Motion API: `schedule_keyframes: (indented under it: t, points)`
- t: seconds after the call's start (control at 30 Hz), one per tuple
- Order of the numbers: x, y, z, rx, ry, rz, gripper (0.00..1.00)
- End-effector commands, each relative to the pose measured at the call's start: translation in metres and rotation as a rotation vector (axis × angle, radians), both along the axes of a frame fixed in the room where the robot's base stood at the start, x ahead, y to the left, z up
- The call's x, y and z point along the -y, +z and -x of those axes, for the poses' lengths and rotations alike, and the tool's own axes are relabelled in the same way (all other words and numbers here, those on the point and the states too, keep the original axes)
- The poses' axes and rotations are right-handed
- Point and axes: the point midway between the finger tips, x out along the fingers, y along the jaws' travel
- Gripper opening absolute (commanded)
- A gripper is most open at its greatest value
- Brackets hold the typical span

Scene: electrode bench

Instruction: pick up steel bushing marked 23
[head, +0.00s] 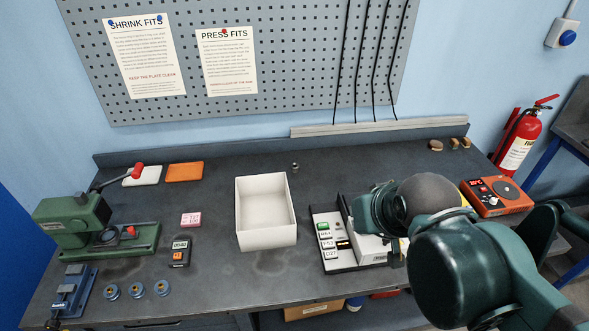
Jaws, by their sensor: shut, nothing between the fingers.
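No marking 23 can be read on any part in the head view. A small metallic ring-like part (295,166) stands on the bench behind the white box; it may be a steel bushing, but it is too small to tell. Three blue round parts with metallic centres (136,290) stand in a row at the front left. My gripper (397,256) shows only as a small dark end below my arm, over the labelled white unit, far from these parts. It is shut and empty; most of it is hidden by my arm.
An open white box (266,238) stands mid-bench. Right of it is a tray with labelled blocks (326,243), partly behind my arm. A green press (75,225), blue vise (72,290), timer (179,253) and orange heater (497,197) also stand here. The back centre is mostly clear.

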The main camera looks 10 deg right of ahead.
Motion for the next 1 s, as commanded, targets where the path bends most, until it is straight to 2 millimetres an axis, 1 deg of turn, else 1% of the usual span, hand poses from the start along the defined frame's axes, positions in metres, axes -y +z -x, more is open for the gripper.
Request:
schedule_keyframes:
  t: [0.17, 0.27, 0.47, 0.5, 0.83, 1.0]
  points:
    - [0.0, 0.0, 0.0, 0.0, 0.0, 0.0, 0.0]
    - [0.0, 0.0, 0.0, 0.0, 0.0, 0.0, 0.11]
    - [0.0, 0.0, 0.0, 0.0, 0.0, 0.0, 0.37]
    - [0.0, 0.0, 0.0, 0.0, 0.0, 0.0, 0.39]
    - [-0.0001, 0.0003, -0.0005, 0.0, 0.002, 0.002, 0.39]
    - [-0.0004, 0.0033, -0.0056, -0.005, 0.026, 0.02, 0.39]
